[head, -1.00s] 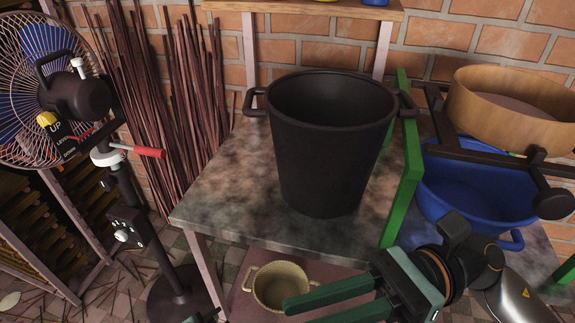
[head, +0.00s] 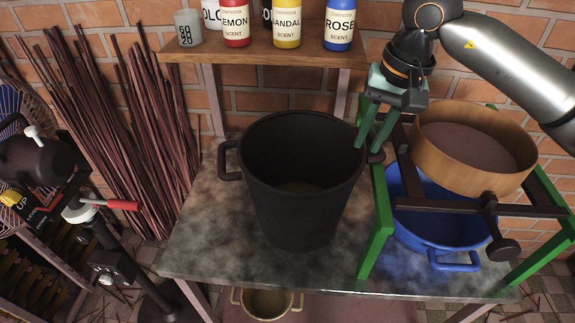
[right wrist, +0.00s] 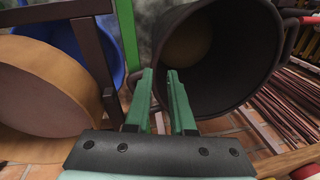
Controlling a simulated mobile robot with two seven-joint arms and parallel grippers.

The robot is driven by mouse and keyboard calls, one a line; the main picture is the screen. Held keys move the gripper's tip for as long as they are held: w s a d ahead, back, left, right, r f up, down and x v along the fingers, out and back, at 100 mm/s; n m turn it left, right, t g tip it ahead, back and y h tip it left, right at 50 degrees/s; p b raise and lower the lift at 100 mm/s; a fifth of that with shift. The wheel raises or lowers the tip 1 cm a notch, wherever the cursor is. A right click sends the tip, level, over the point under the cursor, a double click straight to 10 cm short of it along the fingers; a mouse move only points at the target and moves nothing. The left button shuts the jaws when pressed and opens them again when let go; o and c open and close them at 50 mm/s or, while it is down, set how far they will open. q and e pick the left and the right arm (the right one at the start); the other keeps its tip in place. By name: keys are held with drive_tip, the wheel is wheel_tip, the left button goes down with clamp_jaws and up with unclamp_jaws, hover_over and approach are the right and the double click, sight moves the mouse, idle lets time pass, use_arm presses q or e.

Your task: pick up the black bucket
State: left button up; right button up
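The black bucket (head: 303,205) stands upright on the stone-topped table (head: 205,225), with a handle on each side. Its left handle (head: 229,160) is clear. Its right handle (head: 376,157) sits just below the fingertips of my right gripper (head: 369,146). That gripper is open and points down beside the bucket's right rim. In the right wrist view, its two green fingers (right wrist: 160,76) are apart next to the bucket's rim, and the bucket (right wrist: 240,60) shows its open mouth. I cannot tell whether the handle is between the fingers. My left gripper is not in view.
A green-legged stand (head: 377,225) with dark bars holds a round wooden sieve (head: 430,155) above a blue basin (head: 415,222), close right of the bucket. A shelf (head: 240,52) with scent bottles is behind. A press (head: 75,210) stands left. A beige pot (head: 268,303) is below.

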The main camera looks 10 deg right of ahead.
drive_tip(key=r, duration=0.1)
hover_over(352, 173)
drive_tip(key=s+d, duration=0.1)
wheel_tip(352, 173, down, 6)
drive_tip(key=f, duration=0.1)
drive_tip(key=shift+w+a+f+p, duration=0.15)
drive_tip(key=shift+w+f+p, duration=0.1)
drive_tip(key=shift+f, duration=0.55)
drive_tip(key=shift+w+a+f+p, duration=0.1)
drive_tip(key=shift+f+p, duration=0.2)
drive_tip(key=shift+f, duration=0.5)
drive_tip(key=shift+w+a+f+p, duration=0.15)
drive_tip(key=shift+w+f+p, duration=0.1)
drive_tip(key=shift+f, duration=0.55)
clamp_jaws()
drive_tip(key=shift+s, duration=0.15)
